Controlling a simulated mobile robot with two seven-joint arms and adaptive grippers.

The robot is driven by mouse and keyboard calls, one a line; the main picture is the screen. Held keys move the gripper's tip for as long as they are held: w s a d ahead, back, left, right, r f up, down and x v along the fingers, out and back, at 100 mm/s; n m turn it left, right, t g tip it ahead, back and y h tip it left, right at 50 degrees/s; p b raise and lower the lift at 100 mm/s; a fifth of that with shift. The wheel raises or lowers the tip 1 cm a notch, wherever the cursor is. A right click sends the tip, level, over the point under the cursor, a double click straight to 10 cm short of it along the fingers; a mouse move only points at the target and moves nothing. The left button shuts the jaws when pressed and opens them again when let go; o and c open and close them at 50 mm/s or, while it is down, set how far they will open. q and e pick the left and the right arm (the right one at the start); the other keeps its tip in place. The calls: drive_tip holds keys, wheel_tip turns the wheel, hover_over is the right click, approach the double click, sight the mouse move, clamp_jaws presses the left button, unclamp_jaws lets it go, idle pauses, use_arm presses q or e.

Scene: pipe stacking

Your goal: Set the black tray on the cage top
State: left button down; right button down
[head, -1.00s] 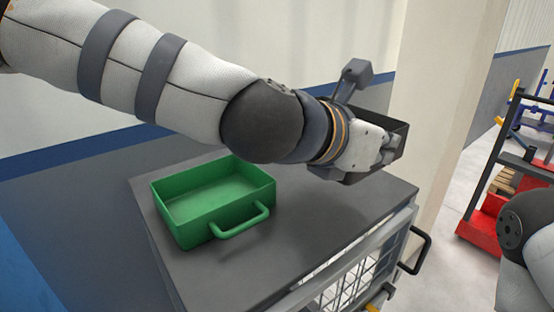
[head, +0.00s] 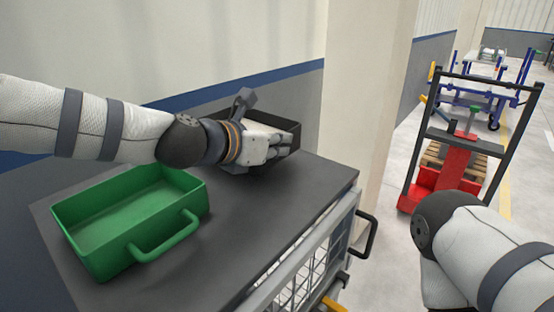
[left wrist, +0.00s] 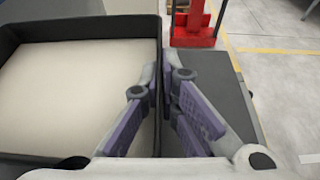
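The black tray (head: 291,134) is at the far right of the dark grey cage top (head: 270,205), partly hidden behind my left gripper (head: 284,146). I cannot tell whether its base touches the top. In the left wrist view the tray (left wrist: 82,32) fills the left side, with a pale inside. The fingers of my left gripper (left wrist: 166,105) lie on both sides of its near-right wall, close together on it. My right arm shows at the lower right of the head view; its gripper is out of frame.
A green tray (head: 115,225) with a handle sits on the near left of the cage top. A wall and pale pillar (head: 365,90) stand behind. A red and black cart (head: 455,160) stands on the floor at right. The cage top's front middle is clear.

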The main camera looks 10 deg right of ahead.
sight(281, 159)
use_arm(q)
drive_tip(key=shift+f, duration=1.6)
use_arm(e)
drive_tip(key=shift+s+f, duration=0.25)
drive_tip(key=shift+f, duration=0.05)
use_arm(q)
drive_tip(key=shift+f, duration=0.15)
drive_tip(key=c, duration=1.8)
unclamp_jaws()
use_arm(e)
drive_tip(key=shift+s, duration=0.1)
